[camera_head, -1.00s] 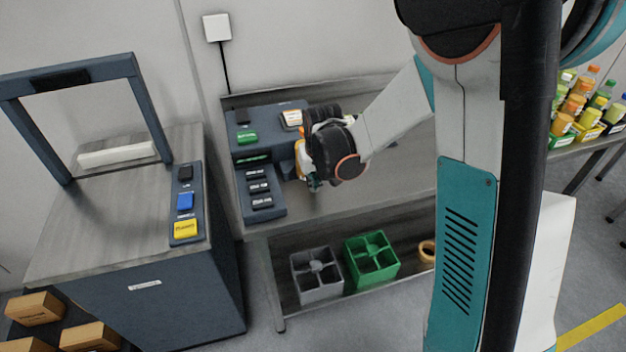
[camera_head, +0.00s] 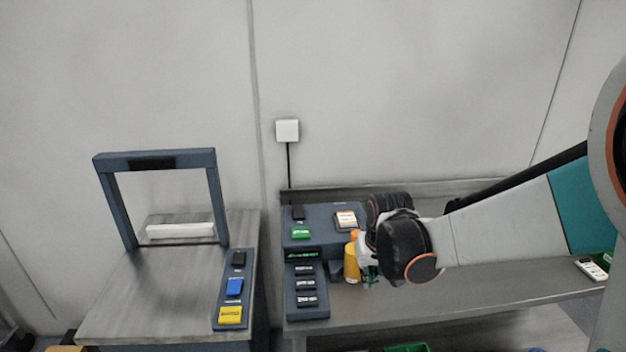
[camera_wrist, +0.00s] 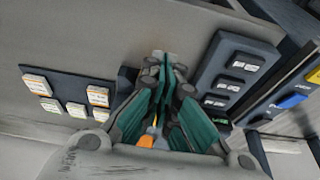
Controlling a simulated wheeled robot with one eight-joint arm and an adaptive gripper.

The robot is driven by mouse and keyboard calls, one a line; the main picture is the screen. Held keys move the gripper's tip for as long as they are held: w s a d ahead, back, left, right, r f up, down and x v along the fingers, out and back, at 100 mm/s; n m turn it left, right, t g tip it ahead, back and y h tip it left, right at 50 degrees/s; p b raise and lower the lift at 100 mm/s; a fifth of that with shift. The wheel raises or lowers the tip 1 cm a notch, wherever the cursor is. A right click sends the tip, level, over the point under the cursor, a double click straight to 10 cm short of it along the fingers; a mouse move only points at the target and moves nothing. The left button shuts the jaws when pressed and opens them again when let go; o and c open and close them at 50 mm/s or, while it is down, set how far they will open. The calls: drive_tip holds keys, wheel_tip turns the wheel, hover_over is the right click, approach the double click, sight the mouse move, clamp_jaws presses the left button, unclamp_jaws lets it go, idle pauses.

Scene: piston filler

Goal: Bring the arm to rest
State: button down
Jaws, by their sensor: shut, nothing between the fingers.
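My gripper (camera_wrist: 166,75) shows in the wrist view with its teal fingers together, shut and empty. In the head view my arm reaches in from the right, and its wrist is in front of the piston filler (camera_head: 318,222) on the bench. The gripper's fingers are mostly hidden there behind the wrist. An orange-yellow bottle (camera_head: 351,262) stands beside the wrist at the filler. Its orange cap (camera_wrist: 146,141) shows below the fingers in the wrist view. I cannot tell whether the gripper touches it.
A dark machine with an upright frame (camera_head: 218,190) and blue and yellow buttons stands at the left. The bench top (camera_head: 470,281) is mostly clear right of the filler. A small labelled device (camera_head: 591,268) lies at the bench's right. A wall stands behind.

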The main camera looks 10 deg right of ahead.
drive_tip(key=s+r+t, duration=0.2)
drive_tip(key=s+r, duration=0.4)
drive_tip(key=s, duration=0.4)
drive_tip(key=s+r+t, duration=0.1)
drive_tip(key=s+r, duration=0.4)
drive_tip(key=s, duration=0.5)
drive_tip(key=shift+s+d+r+t, duration=0.2)
drive_tip(key=shift+d+r+t, duration=0.15)
drive_tip(key=shift+t, duration=0.05)
